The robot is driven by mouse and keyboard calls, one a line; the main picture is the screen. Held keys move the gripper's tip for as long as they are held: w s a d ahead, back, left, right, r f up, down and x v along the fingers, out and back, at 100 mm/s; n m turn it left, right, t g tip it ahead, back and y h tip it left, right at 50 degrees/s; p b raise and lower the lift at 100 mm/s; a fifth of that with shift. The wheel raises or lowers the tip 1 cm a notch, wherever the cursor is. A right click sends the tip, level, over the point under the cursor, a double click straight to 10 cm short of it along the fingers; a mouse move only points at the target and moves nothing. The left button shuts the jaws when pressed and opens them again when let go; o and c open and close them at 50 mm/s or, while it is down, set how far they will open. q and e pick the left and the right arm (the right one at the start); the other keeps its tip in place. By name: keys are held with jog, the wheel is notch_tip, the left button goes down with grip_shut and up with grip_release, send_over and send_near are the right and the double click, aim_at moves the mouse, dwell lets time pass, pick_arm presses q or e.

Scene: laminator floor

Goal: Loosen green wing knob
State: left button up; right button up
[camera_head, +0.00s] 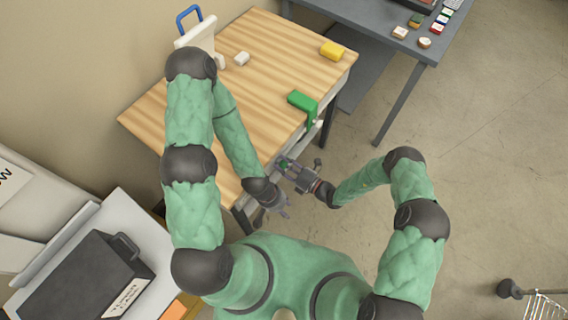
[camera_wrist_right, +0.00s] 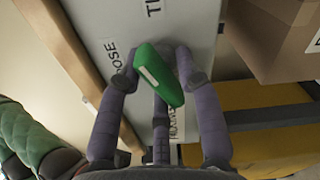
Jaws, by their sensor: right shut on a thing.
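The green wing knob (camera_wrist_right: 158,78) sits in front of a pale panel (camera_wrist_right: 190,20) with printed labels, one partly reading "OOSE". My right gripper (camera_wrist_right: 155,75) is shut on the knob, with fingers on both sides of it. In the head view my right gripper (camera_head: 285,166) is at the table's front side, and only a small bit of green shows between its fingers. My left gripper (camera_head: 283,211) hangs just below it, apart from the knob. Its fingers are too small to tell whether they are open.
The wooden table (camera_head: 265,40) carries a green angled piece (camera_head: 303,101) at its edge, a yellow block (camera_head: 333,50) and a small white block (camera_head: 241,58). A cardboard box (camera_wrist_right: 275,45) and a yellow surface (camera_wrist_right: 270,125) flank the panel.

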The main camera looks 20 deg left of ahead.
jog(key=n, duration=0.6)
jog(key=shift+s+a+r+n, duration=0.1)
jog(key=shift+r+n, duration=0.1)
jog(key=shift+n, duration=0.2)
jog(key=n, duration=0.5)
jog(key=shift+s+f+n, duration=0.15)
jog(key=shift+f+n, duration=0.05)
jog(key=shift+n, duration=0.5)
jog(key=shift+s+f, duration=0.15)
jog(key=o, duration=1)
jog(key=shift+c, duration=0.2)
jog(key=shift+d, duration=0.55)
jog(key=v, duration=1.1)
jog(key=shift+a, duration=0.1)
